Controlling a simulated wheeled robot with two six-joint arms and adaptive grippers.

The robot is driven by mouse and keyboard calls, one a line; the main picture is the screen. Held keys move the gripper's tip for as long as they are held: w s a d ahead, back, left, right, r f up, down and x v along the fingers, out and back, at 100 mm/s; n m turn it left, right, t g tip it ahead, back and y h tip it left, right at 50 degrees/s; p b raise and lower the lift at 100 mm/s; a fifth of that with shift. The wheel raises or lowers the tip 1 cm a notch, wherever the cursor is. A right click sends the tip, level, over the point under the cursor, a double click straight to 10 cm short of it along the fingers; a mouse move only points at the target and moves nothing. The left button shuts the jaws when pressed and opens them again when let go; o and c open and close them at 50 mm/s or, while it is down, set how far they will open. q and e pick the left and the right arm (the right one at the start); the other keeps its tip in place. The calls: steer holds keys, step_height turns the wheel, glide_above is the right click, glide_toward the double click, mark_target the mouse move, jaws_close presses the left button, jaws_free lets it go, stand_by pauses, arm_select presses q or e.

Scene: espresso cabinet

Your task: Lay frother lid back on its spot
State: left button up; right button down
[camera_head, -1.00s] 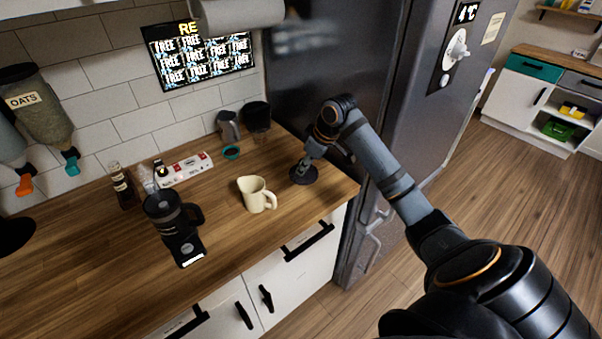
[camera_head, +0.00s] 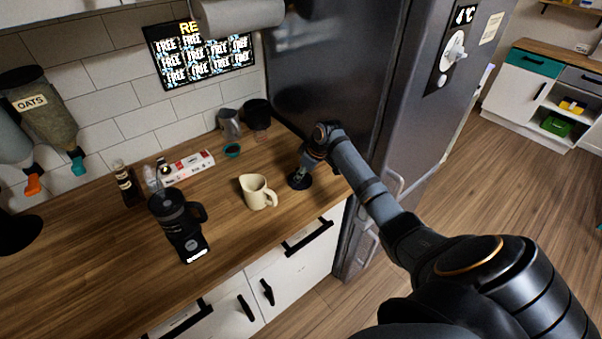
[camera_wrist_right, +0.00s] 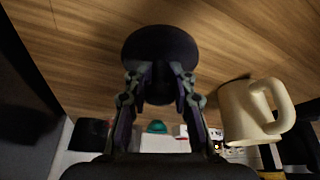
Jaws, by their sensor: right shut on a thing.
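The frother lid (camera_head: 299,182) is a dark round disc with a raised middle, at the right end of the wooden counter by the fridge. My right gripper (camera_head: 303,172) is shut on the lid's middle part from above. In the right wrist view the lid (camera_wrist_right: 160,42) sits flat at the tips of my right gripper (camera_wrist_right: 160,75). The lid is very close to the counter top; I cannot tell whether it touches. A black jug-like appliance with a handle (camera_head: 173,212) stands on the counter at left.
A cream pitcher (camera_head: 256,193) stands left of the lid, apart from it. Behind are a small teal-rimmed bowl (camera_head: 232,151), a grey jug (camera_head: 229,123) and a dark cup (camera_head: 258,113). The fridge (camera_head: 335,65) closes off the right. The counter between lid and pitcher is bare.

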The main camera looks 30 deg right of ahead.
steer(key=shift+f, duration=0.15)
steer(key=c, duration=1.1)
jaws_free()
steer(key=b+v, duration=0.1)
steer(key=v, duration=1.1)
steer(key=shift+b, duration=0.35)
